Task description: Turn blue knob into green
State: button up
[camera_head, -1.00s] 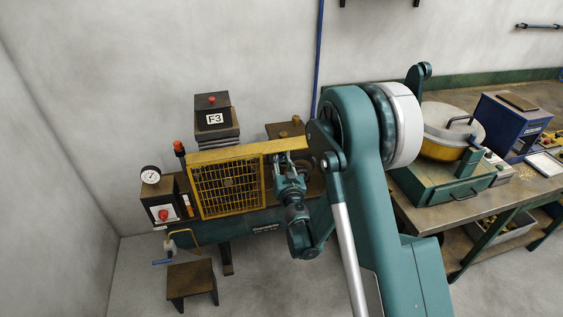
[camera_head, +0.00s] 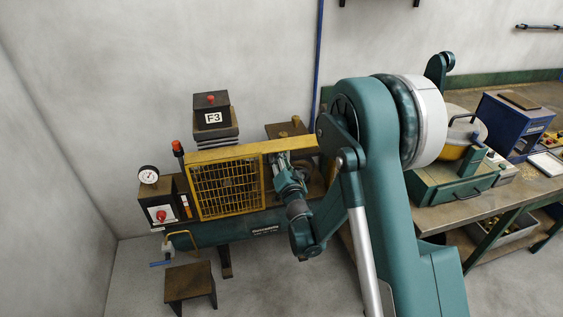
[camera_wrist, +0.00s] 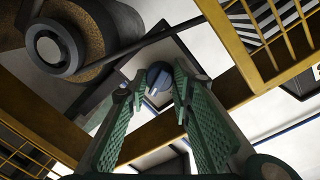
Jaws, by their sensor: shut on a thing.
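A round dark blue-grey knob (camera_wrist: 157,82) with a light pointer line shows at the centre of the wrist view. My gripper (camera_wrist: 160,90) has its two green ribbed fingers on either side of the knob, shut on it at the fingertips. The knob sits in front of a pale plate (camera_wrist: 178,55) with a dark frame. In the head view my gripper (camera_head: 279,158) is at the right end of the yellow guard, and the knob is hidden there. I cannot make out a green mark or green setting by the knob.
The yellow mesh guard (camera_head: 226,186) stands close left of my gripper. A dark pulley with a belt (camera_wrist: 62,45) lies close by in the wrist view. The green workbench (camera_head: 465,208) is at right; a small stool (camera_head: 190,285) stands below the machine.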

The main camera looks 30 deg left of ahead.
jog(key=shift+m, duration=0.5)
jog(key=o, duration=0.9)
jog(key=shift+s+d, duration=0.1)
jog(key=shift+v, duration=3.6)
jog(key=shift+d+r, duration=0.1)
jog(key=shift+r, duration=0.05)
